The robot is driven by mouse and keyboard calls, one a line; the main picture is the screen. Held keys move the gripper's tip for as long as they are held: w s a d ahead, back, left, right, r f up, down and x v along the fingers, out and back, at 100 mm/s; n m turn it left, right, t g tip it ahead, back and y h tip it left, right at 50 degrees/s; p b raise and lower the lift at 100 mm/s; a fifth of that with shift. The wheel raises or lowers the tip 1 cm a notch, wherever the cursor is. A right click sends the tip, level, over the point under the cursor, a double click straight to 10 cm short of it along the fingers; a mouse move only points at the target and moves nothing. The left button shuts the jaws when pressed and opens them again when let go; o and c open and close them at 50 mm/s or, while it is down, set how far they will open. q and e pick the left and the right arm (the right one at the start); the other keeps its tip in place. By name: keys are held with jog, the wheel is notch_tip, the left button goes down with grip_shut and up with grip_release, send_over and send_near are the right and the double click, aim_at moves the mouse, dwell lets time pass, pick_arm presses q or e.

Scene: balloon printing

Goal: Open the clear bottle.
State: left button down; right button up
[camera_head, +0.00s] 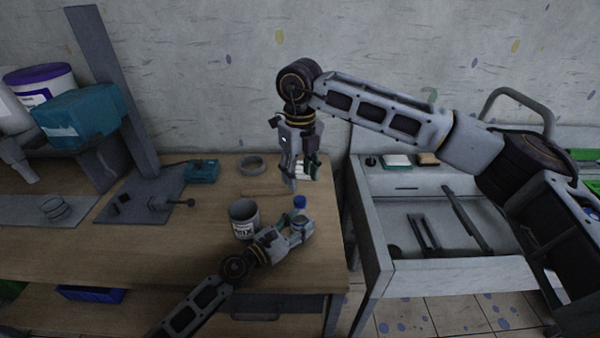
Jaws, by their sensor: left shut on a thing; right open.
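The clear bottle (299,218) stands near the right end of the wooden table (200,250), with its blue cap (300,202) on top. My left gripper (299,229) comes in low from the left and is shut on the bottle; its fingers hide most of the body. My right gripper (302,182) hangs above and slightly behind the cap, pointing down. It is open and empty, apart from the cap.
A grey labelled can (243,218) stands just left of the bottle, close to my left gripper. A grey ring (251,164) lies behind. A stand with a teal head (82,116) is at left.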

aim_at(300, 199)
jog(key=m, duration=0.4)
jog(key=shift+m, duration=0.4)
jog(key=m, duration=1)
jog(key=shift+m, duration=0.4)
jog(key=m, duration=0.4)
jog(key=shift+m, duration=0.4)
jog(key=shift+f, duration=0.1)
jog(key=shift+f, duration=3.95)
grip_shut()
